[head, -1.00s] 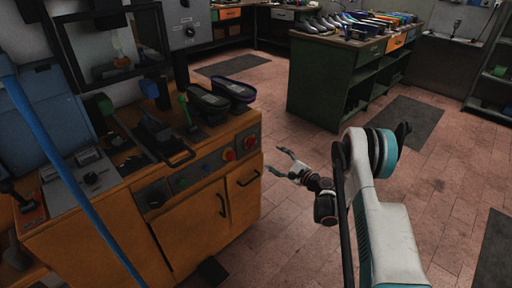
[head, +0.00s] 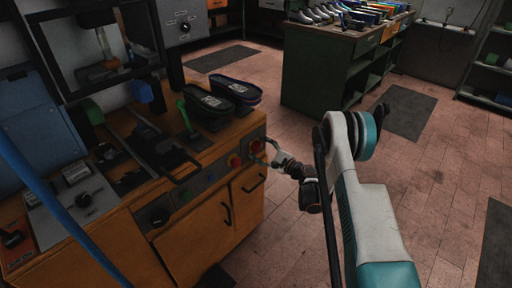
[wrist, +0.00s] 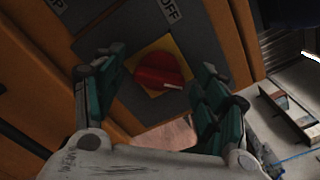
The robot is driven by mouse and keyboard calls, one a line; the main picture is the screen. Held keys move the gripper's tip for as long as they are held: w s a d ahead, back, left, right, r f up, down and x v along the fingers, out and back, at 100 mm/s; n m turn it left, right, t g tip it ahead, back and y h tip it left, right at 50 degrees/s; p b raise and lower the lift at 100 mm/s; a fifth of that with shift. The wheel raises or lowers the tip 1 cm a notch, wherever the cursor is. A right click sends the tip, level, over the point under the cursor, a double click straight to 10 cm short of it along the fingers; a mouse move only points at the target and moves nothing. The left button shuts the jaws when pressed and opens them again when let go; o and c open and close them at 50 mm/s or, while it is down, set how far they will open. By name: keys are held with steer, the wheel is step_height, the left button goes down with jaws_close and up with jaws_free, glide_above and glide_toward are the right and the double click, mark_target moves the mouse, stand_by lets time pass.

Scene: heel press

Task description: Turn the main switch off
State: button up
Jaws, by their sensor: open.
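The main switch (wrist: 160,70) is a red rotary handle on a yellow square plate, set in a dark grey panel. An OFF label (wrist: 170,10) shows just above it, and a white mark on the handle points to the right. In the head view the main switch (head: 256,146) is at the right end of the orange cabinet's front panel. My gripper (wrist: 162,62) is open, with one finger on each side of the switch in the picture. I cannot tell whether either finger touches it. In the head view my gripper (head: 267,152) is right beside the panel, partly hidden by its own links.
Another red control (head: 234,161) sits left of the switch. A green workbench (head: 310,75) stands behind. The tiled floor (head: 290,235) around my arm is clear.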

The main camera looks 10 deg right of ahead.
steer(key=c, duration=1)
steer(key=shift+c, duration=0.2)
steer(key=shift+n, duration=0.4)
steer(key=n, duration=0.3)
steer(key=shift+s+a+f+n, duration=0.1)
steer(key=shift+n, duration=0.3)
steer(key=shift+c, duration=0.2)
steer(key=n, duration=0.4)
steer(key=shift+f, duration=0.1)
steer(key=n, duration=0.5)
steer(key=shift+f, duration=0.15)
steer(key=shift+o, duration=0.2)
steer(key=n, duration=0.4)
steer(key=shift+f+n, duration=0.1)
steer(key=shift+n, duration=0.2)
